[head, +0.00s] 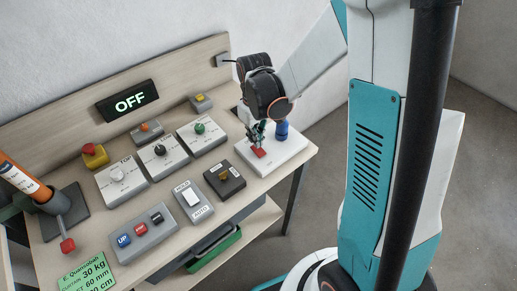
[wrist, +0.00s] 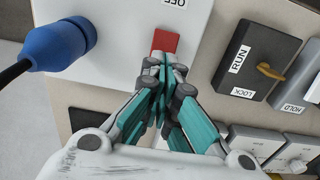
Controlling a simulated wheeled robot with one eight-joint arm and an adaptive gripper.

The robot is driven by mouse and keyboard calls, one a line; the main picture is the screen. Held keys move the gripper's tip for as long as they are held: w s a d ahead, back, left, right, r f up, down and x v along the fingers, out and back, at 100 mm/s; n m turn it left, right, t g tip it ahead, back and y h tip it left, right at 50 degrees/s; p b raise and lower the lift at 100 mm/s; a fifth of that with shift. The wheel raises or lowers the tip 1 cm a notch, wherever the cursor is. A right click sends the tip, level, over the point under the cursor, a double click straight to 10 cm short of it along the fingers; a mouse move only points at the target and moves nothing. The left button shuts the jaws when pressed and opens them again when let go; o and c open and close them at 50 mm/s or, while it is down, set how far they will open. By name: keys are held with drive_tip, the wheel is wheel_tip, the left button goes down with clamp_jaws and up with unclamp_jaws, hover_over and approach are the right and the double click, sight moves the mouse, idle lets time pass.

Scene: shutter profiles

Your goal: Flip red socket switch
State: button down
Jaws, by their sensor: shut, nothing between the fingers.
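The red switch (head: 258,152) sits on a white socket plate (head: 287,153) at the right end of the bench. In the wrist view the red switch (wrist: 165,41) shows just beyond my fingertips, with part of an "OFF" label above it. My gripper (head: 257,138) is shut and empty, pointing down at the switch. In the wrist view my gripper (wrist: 154,68) has its fingertips at the near edge of the switch; I cannot tell whether they touch it. A blue plug (head: 281,130) stands in the same socket plate, and it also shows in the wrist view (wrist: 62,43).
A dark RUN/LOCK box (head: 229,187) with an orange key-like knob stands left of the socket. Several knob boxes, a HOLD/AUTO rocker (head: 190,198) and a button box (head: 141,235) fill the bench. An "OFF" display (head: 128,101) is on the back panel.

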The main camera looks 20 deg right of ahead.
drive_tip(key=shift+f+b, duration=0.95)
drive_tip(key=shift+f, duration=0.1)
idle(0.8)
drive_tip(key=shift+r+p, duration=2.4)
drive_tip(key=shift+r, duration=1.1)
drive_tip(key=shift+s+r, duration=0.1)
drive_tip(key=shift+r, duration=0.15)
drive_tip(key=s+r+m+t+b, duration=0.3)
drive_tip(key=s+r+t, duration=0.4)
drive_tip(key=s+r, duration=0.5)
drive_tip(key=shift+s+m+b, duration=0.3)
drive_tip(key=shift+s+b, duration=0.5)
drive_tip(key=shift+s, duration=0.6)
